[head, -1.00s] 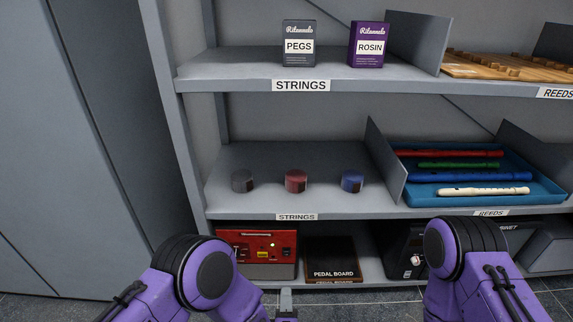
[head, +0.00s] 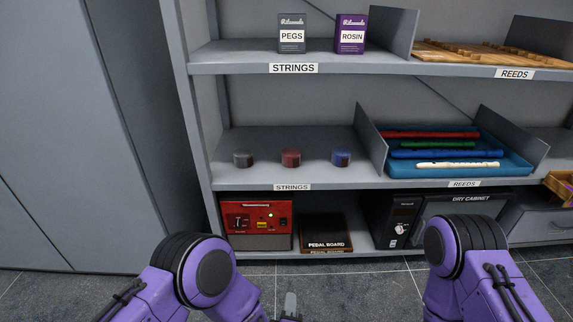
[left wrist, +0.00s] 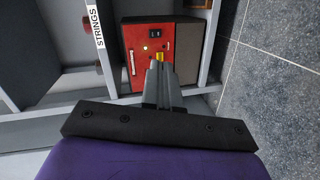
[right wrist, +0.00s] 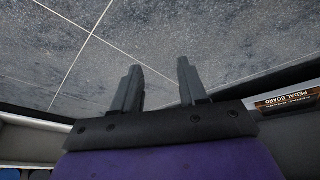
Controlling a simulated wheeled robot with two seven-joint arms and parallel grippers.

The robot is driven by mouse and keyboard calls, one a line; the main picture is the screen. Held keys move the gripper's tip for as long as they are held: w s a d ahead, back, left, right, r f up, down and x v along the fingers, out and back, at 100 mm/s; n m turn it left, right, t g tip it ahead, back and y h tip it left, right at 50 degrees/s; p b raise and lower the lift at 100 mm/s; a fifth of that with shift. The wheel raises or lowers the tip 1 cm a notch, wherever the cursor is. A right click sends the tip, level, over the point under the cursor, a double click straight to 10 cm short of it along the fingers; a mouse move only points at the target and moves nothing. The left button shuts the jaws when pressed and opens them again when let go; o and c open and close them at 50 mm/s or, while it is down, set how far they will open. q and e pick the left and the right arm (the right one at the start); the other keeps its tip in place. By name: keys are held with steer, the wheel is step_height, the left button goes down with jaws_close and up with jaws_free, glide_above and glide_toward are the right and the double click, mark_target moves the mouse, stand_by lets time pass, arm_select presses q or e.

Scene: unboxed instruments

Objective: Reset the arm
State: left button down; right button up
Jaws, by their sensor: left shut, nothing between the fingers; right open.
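My left gripper (head: 290,304) shows at the bottom middle of the head view, low in front of the shelf. In the left wrist view its fingers (left wrist: 158,72) are together with nothing between them, pointing toward a red device. My right gripper is hidden in the head view. In the right wrist view its fingers (right wrist: 158,80) are apart and empty, with grey tiled floor beyond them. Both purple arms are bent at the bottom of the head view.
A grey shelf (head: 300,178) holds three round tins, a blue tray (head: 522,165) of recorders, and PEGS (head: 292,47) and ROSIN (head: 350,47) boxes. Below stand the red device (head: 257,207), a pedal board (head: 325,232) and a dry cabinet (head: 470,206). Floor in front is clear.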

arm_select(q)
steer(key=s+a+f+m+g+b, duration=0.3)
steer(key=s+a+f+m+g, duration=0.55)
steer(key=s+a+f, duration=0.4)
steer(key=s+a+f+g+y+b, duration=0.25)
steer(key=s+a, duration=0.35)
steer(key=a, duration=0.3)
steer(key=s+a+f+g+y+b, duration=0.2)
steer(key=s+a+f+b, duration=0.1)
steer(key=s+a, duration=0.5)
arm_select(e)
step_height(320, 180, down, 8)
steer(key=s, duration=0.1)
arm_select(q)
step_height(320, 180, up, 38)
steer(key=w+a+p, duration=0.1)
steer(key=w+p, duration=0.1)
steer(key=p, duration=3.6)
steer(key=shift+w+a+t, duration=0.3)
steer(key=shift+w+a, duration=0.05)
arm_select(e)
step_height(320, 180, up, 38)
steer(key=w, duration=0.1)
steer(key=shift+w, duration=0.2)
steer(key=shift+f, duration=0.1)
